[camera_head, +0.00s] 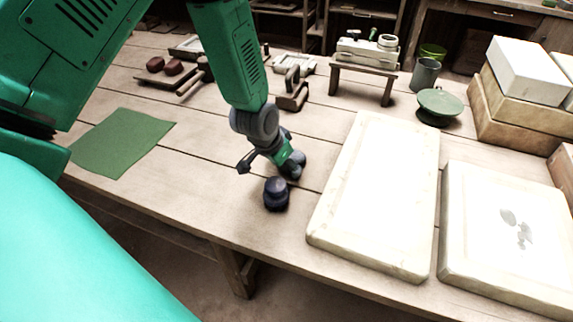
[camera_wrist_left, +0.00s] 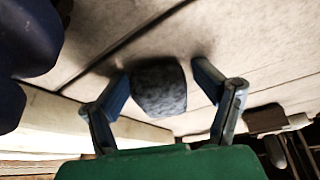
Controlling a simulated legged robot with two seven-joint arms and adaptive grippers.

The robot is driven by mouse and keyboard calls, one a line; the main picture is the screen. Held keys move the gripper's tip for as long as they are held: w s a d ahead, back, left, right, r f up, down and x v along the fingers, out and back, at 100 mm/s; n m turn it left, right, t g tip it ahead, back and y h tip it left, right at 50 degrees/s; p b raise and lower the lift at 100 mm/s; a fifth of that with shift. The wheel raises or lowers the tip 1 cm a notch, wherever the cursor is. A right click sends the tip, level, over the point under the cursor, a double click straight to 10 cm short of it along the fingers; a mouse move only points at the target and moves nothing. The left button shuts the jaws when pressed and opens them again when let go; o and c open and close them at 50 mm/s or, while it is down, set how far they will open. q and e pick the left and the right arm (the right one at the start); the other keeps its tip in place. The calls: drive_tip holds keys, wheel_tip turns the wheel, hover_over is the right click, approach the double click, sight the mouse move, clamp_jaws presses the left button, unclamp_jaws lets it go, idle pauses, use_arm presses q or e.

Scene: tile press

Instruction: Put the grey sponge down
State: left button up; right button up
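The grey sponge (camera_wrist_left: 160,88) is a dark grey, speckled, rounded block in the left wrist view. It appears to rest on the wooden table (camera_head: 205,200). My left gripper (camera_wrist_left: 161,72) is open around it, with one finger on each side and a small gap visible at both. In the head view my left gripper (camera_head: 284,160) is low over the table, and I cannot clearly tell the sponge from the fingers there. My right gripper is not in view.
A dark blue knobbed object (camera_head: 276,194) stands just in front of the gripper. A large pale slab (camera_head: 378,195) lies close to its right, with a second slab (camera_head: 508,235) beyond. A green cloth (camera_head: 120,140) lies at left. Bare table lies between cloth and gripper.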

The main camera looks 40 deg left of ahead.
use_arm(q)
drive_tip(key=shift+s+r, duration=0.1)
drive_tip(key=shift+s, duration=0.2)
drive_tip(key=p+v, duration=0.2)
drive_tip(key=v, duration=1)
drive_tip(key=shift+w+r+p, duration=0.25)
drive_tip(key=shift+r+p, duration=0.05)
drive_tip(key=shift+p, duration=0.05)
